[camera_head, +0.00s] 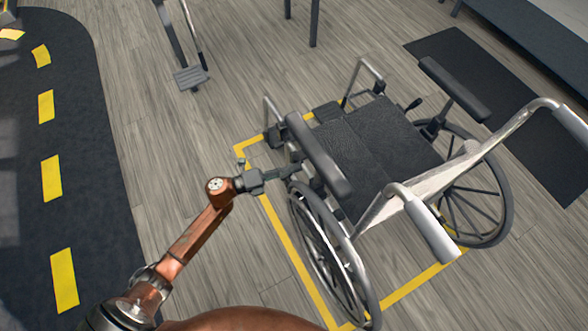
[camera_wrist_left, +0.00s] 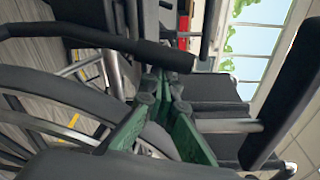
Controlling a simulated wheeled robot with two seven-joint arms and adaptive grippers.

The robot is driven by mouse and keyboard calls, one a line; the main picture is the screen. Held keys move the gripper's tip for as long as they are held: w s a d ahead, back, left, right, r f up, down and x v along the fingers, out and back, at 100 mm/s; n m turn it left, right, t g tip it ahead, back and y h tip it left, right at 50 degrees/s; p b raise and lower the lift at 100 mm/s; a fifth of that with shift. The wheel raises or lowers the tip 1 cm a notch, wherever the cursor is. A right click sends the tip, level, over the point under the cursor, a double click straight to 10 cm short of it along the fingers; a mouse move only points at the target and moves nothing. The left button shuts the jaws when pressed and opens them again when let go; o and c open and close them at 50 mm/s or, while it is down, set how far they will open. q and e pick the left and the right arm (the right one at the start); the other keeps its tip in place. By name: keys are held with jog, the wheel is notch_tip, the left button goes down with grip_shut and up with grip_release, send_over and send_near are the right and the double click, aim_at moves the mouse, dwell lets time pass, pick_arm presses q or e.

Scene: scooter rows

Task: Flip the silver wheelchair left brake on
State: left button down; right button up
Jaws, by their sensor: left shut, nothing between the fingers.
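The silver wheelchair (camera_head: 380,150) stands on the wood floor, with a black seat, silver push handles and large spoked wheels. My left gripper (camera_head: 293,170) is shut and empty beside the chair's near side, between the front end of the large left wheel (camera_head: 325,250) and the armrest pad (camera_head: 320,155). The left brake is largely hidden there in the head view. In the left wrist view, a dark rounded bar (camera_wrist_left: 110,42) that looks like the brake lever crosses beyond the closed green fingertips (camera_wrist_left: 162,82). I cannot tell whether they touch it. My right gripper is not in view.
A yellow floor outline (camera_head: 285,232) surrounds the chair. A dark lane with yellow dashes (camera_head: 52,178) runs along the left. A footrest of another item (camera_head: 190,77) stands at the back. Bare floor lies between the lane and the chair.

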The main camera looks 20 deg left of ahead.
pick_arm(q)
jog(key=shift+w+a+r+n+p, duration=0.3)
jog(key=shift+w+a+r+n, duration=0.25)
jog(key=shift+a+n, duration=0.15)
jog(key=shift+w+a+r+n+t+h+p, duration=0.1)
jog(key=shift+w+a+n+t+h, duration=0.05)
jog(key=shift+w+a+n, duration=0.65)
jog(key=shift+w+a+n+t+h+p, duration=0.1)
jog(key=shift+w+a+n, duration=0.15)
jog(key=shift+a+n, duration=0.55)
jog(key=shift+w+a+r+n+t+h+p, duration=0.15)
jog(key=shift+w+a+n, duration=0.35)
jog(key=shift+n, duration=0.6)
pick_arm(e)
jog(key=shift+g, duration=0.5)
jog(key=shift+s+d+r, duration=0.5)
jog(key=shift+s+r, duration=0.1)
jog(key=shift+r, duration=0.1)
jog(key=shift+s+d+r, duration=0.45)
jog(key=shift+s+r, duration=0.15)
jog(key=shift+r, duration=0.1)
pick_arm(q)
jog(key=shift+f, duration=0.1)
jog(key=v, duration=0.9)
jog(key=shift+s+a, duration=0.25)
jog(key=shift+a, duration=0.1)
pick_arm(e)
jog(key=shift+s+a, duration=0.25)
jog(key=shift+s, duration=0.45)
